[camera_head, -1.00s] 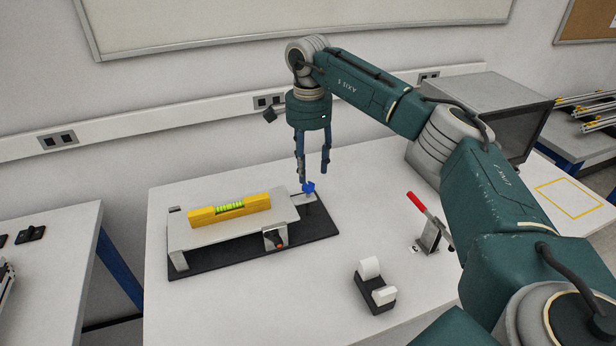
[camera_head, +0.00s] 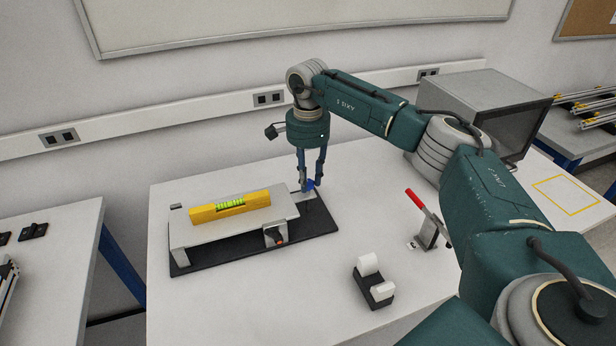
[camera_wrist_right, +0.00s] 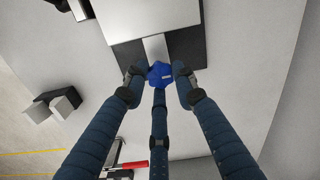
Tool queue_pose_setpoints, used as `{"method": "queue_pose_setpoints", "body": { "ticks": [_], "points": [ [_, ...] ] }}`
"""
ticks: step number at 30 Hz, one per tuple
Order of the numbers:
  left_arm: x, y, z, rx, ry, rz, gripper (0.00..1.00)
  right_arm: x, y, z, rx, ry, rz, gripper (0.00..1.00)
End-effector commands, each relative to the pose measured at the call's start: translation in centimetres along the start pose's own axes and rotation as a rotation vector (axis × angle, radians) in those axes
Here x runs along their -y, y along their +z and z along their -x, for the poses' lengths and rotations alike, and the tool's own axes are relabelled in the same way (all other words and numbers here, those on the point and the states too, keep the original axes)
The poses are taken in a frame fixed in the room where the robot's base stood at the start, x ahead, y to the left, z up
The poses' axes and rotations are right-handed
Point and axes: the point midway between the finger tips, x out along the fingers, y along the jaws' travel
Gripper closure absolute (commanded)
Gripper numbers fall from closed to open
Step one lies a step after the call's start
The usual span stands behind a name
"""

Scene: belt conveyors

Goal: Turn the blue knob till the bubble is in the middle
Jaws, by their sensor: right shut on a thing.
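The blue knob (camera_head: 310,184) stands at the right end of the black base of a levelling platform (camera_head: 183,235). It also shows in the right wrist view (camera_wrist_right: 159,74), with a small light mark on its top. My right gripper (camera_head: 311,184) points down and is shut on the blue knob, its fingers around it; they also show in the right wrist view (camera_wrist_right: 157,82). A yellow spirit level (camera_head: 257,200) with a green vial (camera_head: 231,204) lies on the platform. The bubble's place in the vial is too small to tell. My left gripper is not in view.
A toggle clamp with a red handle (camera_head: 415,200) stands to the right on the white table (camera_head: 230,300). A black tape dispenser (camera_head: 371,293) sits nearer the front. A grey box (camera_head: 480,105) is at the back right. The front left of the table is clear.

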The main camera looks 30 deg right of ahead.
Motion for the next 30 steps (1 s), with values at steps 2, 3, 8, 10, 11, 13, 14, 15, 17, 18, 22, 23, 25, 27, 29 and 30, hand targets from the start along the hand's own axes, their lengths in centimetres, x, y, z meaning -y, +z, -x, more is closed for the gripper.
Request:
{"method": "queue_pose_setpoints", "body": {
  "ticks": [2, 3, 8, 10, 11, 13, 14, 15, 17, 18, 22, 23, 25, 27, 29, 30],
  "points": [
    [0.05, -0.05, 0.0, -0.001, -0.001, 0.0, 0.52, -0.02, -0.04, 0.02, -0.001, 0.0, -0.003, 0.99],
    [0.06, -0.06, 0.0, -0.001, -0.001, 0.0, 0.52, -0.02, -0.05, 0.02, -0.001, 0.0, -0.006, 0.99],
    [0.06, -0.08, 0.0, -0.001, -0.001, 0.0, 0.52, -0.01, -0.06, 0.03, -0.001, 0.0, -0.039, 0.99],
    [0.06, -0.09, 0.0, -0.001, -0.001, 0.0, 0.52, 0.0, -0.06, 0.04, -0.001, 0.0, -0.068, 0.99],
    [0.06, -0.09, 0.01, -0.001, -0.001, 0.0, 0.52, 0.01, -0.06, 0.04, -0.001, 0.0, -0.084, 0.99],
    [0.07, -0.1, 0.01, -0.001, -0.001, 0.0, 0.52, 0.02, -0.06, 0.04, -0.001, 0.0, -0.126, 0.99],
    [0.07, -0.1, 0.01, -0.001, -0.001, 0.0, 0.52, 0.03, -0.06, 0.05, -0.001, 0.0, -0.147, 0.99],
    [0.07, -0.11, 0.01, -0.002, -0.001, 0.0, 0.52, 0.02, -0.06, 0.05, -0.001, 0.0, -0.177, 0.99],
    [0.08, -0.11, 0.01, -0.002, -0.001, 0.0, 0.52, 0.03, -0.06, 0.06, -0.001, 0.0, -0.227, 0.99],
    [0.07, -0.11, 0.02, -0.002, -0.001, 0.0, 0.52, 0.03, -0.07, 0.06, -0.001, 0.0, -0.262, 0.99],
    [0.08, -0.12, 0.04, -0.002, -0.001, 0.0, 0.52, 0.03, -0.07, 0.08, -0.001, -0.001, -0.385, 0.99],
    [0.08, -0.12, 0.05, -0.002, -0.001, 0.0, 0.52, 0.03, -0.07, 0.08, -0.001, -0.001, -0.414, 0.99],
    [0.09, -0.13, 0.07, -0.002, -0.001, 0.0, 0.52, 0.04, -0.07, 0.09, -0.001, -0.001, -0.48, 0.99],
    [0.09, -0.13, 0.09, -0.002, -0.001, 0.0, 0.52, 0.04, -0.08, 0.09, -0.001, -0.001, -0.546, 0.99],
    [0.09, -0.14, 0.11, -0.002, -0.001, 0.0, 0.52, 0.04, -0.08, 0.09, -0.001, -0.001, -0.604, 0.99],
    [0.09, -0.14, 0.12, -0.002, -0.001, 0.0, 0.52, 0.04, -0.08, 0.1, -0.001, -0.001, -0.641, 0.99]
  ]
}}
